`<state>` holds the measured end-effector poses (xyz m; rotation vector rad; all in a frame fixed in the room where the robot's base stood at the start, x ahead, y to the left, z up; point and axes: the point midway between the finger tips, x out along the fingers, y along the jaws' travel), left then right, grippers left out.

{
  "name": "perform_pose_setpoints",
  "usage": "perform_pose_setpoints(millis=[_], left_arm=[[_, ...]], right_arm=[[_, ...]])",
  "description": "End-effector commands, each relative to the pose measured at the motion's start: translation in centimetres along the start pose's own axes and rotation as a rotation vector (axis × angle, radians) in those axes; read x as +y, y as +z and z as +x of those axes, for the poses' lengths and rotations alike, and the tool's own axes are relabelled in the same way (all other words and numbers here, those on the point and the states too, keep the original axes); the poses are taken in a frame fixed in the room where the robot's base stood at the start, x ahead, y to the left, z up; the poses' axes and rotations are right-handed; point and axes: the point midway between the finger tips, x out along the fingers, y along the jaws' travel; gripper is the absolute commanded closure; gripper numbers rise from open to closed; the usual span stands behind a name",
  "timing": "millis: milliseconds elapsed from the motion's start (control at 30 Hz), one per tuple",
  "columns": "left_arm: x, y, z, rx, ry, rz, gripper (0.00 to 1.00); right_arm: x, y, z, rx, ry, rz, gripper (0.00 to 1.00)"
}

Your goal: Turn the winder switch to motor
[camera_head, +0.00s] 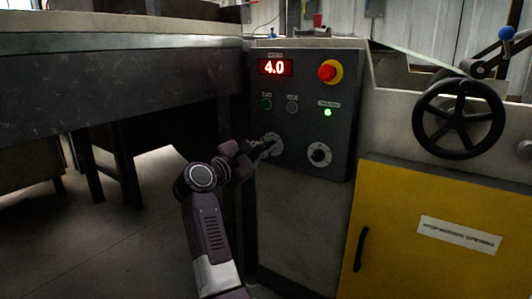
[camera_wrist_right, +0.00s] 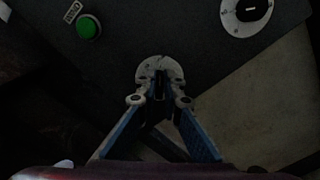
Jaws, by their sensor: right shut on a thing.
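The dark control panel (camera_head: 303,112) carries two rotary switches on pale round plates. My right gripper (camera_head: 265,147) reaches the left switch (camera_head: 276,142) at the panel's lower left. In the right wrist view my gripper (camera_wrist_right: 160,88) is shut on that switch's knob, in front of its pale plate (camera_wrist_right: 146,70). The fingers hide most of the knob, so its setting cannot be read. The second switch (camera_head: 319,154) sits to the right, untouched, and it also shows in the right wrist view (camera_wrist_right: 252,10). My left gripper is not in view.
Above the switches are a lit display (camera_head: 275,67) reading 4.0, a red emergency button (camera_head: 328,72), a green button (camera_head: 266,104) and a lit green lamp (camera_head: 327,113). A black handwheel (camera_head: 458,119) and yellow door (camera_head: 430,235) stand right; a worktable (camera_head: 110,95) stands left.

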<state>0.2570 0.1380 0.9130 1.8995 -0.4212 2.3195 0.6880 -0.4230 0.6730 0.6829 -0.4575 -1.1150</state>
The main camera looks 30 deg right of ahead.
Motion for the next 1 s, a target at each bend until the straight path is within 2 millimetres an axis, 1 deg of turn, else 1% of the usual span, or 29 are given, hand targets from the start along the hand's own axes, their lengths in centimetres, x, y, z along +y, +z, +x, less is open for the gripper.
perform_pose_setpoints(millis=[33, 500, 533, 600, 700, 1000], left_arm=[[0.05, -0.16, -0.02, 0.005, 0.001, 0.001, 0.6], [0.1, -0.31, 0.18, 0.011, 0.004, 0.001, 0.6], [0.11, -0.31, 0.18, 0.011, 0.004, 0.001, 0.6], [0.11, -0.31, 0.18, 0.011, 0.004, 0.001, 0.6], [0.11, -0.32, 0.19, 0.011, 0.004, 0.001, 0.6], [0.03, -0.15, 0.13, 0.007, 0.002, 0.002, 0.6]], right_arm=[[-0.27, -0.27, -0.07, 0.004, -0.005, 0.007, 1.0], [-0.24, -0.22, -0.06, 0.004, -0.006, 0.023, 1.0], [-0.24, -0.22, -0.06, 0.004, -0.006, 0.023, 0.92], [-0.22, -0.21, -0.06, 0.004, -0.005, 0.023, 0.84], [-0.18, -0.16, -0.04, 0.003, -0.004, 0.023, 0.75], [0.13, 0.15, -0.02, 0.001, -0.002, 0.024, 0.75]])
